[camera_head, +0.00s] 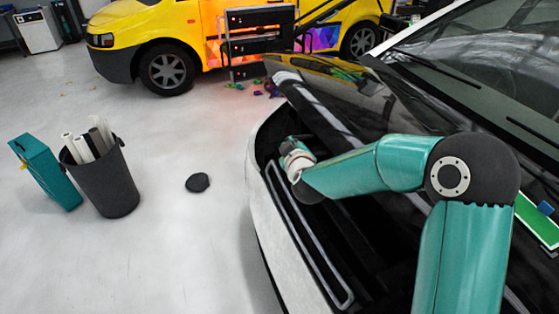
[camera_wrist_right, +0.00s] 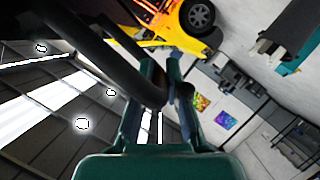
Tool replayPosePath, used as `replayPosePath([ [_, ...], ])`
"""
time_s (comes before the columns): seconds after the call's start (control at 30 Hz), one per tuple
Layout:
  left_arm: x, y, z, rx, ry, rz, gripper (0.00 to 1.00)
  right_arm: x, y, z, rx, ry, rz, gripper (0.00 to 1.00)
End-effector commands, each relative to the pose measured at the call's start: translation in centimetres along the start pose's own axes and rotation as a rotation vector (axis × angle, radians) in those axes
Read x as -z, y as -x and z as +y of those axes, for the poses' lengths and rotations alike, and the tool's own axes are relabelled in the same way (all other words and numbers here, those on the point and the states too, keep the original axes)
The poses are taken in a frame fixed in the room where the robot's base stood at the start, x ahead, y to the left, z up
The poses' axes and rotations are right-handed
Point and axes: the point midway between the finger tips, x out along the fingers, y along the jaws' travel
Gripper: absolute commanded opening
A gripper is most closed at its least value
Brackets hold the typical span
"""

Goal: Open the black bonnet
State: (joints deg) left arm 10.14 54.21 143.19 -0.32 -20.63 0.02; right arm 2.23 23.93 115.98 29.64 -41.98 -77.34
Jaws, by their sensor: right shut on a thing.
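The black bonnet (camera_head: 335,92) of the white car is in the head view, glossy and raised at its front, with a dark gap between it and the car's front. My right arm comes in from the right across the bonnet area, and its wrist is at the gap. My right gripper (camera_wrist_right: 168,92) is seen in the wrist view with its teal fingers shut on a dark curved edge, which looks like the rim of the bonnet. The fingertips are hidden in the head view. My left gripper is not in view.
The white car's front (camera_head: 262,215) borders open grey floor on the left. A dark bin with rolls (camera_head: 105,180), a teal box (camera_head: 45,170) and a small black object (camera_head: 197,182) stand or lie there. A yellow van (camera_head: 160,40) is behind. A green-and-white item (camera_head: 535,220) lies at right.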

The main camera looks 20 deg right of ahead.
Motion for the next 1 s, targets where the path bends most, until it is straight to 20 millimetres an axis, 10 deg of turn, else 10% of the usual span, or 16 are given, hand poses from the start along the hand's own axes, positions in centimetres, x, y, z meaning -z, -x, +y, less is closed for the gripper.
replayPosePath([
  [0.53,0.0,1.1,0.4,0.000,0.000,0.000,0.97,2.3,1.1,3.1,-0.005,0.001,0.005,0.00],
  [0.57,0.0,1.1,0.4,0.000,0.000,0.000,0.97,2.3,1.1,3.1,-0.005,0.000,0.005,0.18],
  [0.7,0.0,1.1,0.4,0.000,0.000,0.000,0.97,2.2,1.1,3.1,-0.004,0.000,0.003,0.39],
  [1.0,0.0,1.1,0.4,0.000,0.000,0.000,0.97,2.0,1.2,3.1,-0.004,-0.001,0.000,0.39],
])
